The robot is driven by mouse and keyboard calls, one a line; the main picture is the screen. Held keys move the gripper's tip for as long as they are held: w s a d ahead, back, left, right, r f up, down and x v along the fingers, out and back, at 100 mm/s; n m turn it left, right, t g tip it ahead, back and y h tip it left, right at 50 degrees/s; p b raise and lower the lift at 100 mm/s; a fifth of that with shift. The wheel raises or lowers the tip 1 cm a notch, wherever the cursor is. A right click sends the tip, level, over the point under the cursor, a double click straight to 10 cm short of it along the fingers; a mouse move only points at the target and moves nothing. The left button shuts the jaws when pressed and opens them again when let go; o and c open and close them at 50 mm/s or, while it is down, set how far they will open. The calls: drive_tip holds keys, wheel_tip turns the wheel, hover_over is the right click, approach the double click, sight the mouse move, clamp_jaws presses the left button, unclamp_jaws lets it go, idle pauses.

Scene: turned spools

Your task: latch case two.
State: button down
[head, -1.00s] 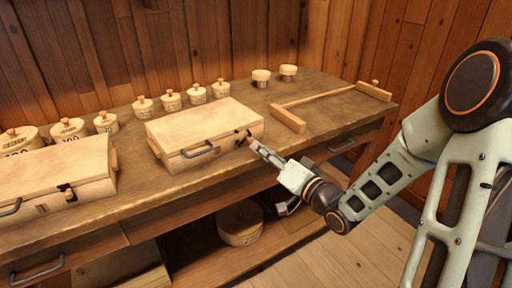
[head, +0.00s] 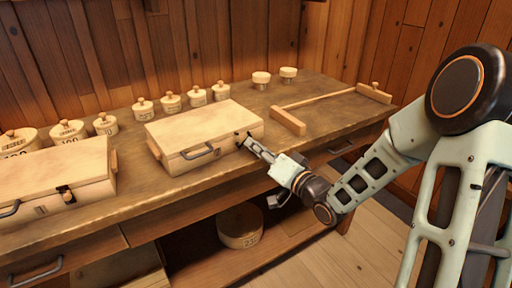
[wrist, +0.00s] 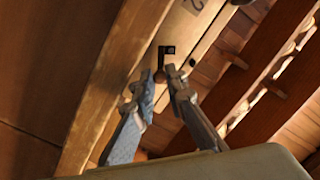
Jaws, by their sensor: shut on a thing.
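The pale wooden case (head: 198,127) in the middle of the bench has its lid down and a dark handle (head: 199,152) on its front. A numeral 2 shows on this case in the wrist view (wrist: 195,28). Its small black latch (wrist: 166,54) is on the front face, toward the right end in the head view. My gripper (head: 249,143) is at that latch, its fingertips (wrist: 160,82) closed around the latch's lower end. The fingers partly hide the latch, and whether it is fastened cannot be told.
Another wooden case (head: 62,172) with a black latch is at the left. Several lidded round wooden pots (head: 170,101) line the back of the bench. A long wooden bar with end blocks (head: 288,121) lies to the right. The bench's front edge runs just below my gripper.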

drive_tip(key=n+b, duration=0.2)
drive_tip(key=n, duration=0.1)
drive_tip(key=r+n+b, duration=0.1)
drive_tip(key=n+b, duration=0.1)
drive_tip(key=n, duration=0.1)
drive_tip(key=shift+s+a+r, duration=0.15)
drive_tip(key=shift+s+a, duration=0.05)
drive_tip(key=n+b, duration=0.1)
drive_tip(key=n, duration=0.1)
drive_tip(key=n+b, duration=0.2)
drive_tip(key=a+r+n+b, duration=0.1)
drive_tip(key=n, duration=0.1)
drive_tip(key=shift+s+r+b, duration=0.1)
drive_tip(key=shift+s+b, duration=0.3)
idle(0.4)
drive_tip(key=c, duration=2.2)
unclamp_jaws()
drive_tip(key=shift+s+d+r, duration=0.1)
drive_tip(key=v, duration=1.1)
drive_tip(key=shift+s+d, duration=0.3)
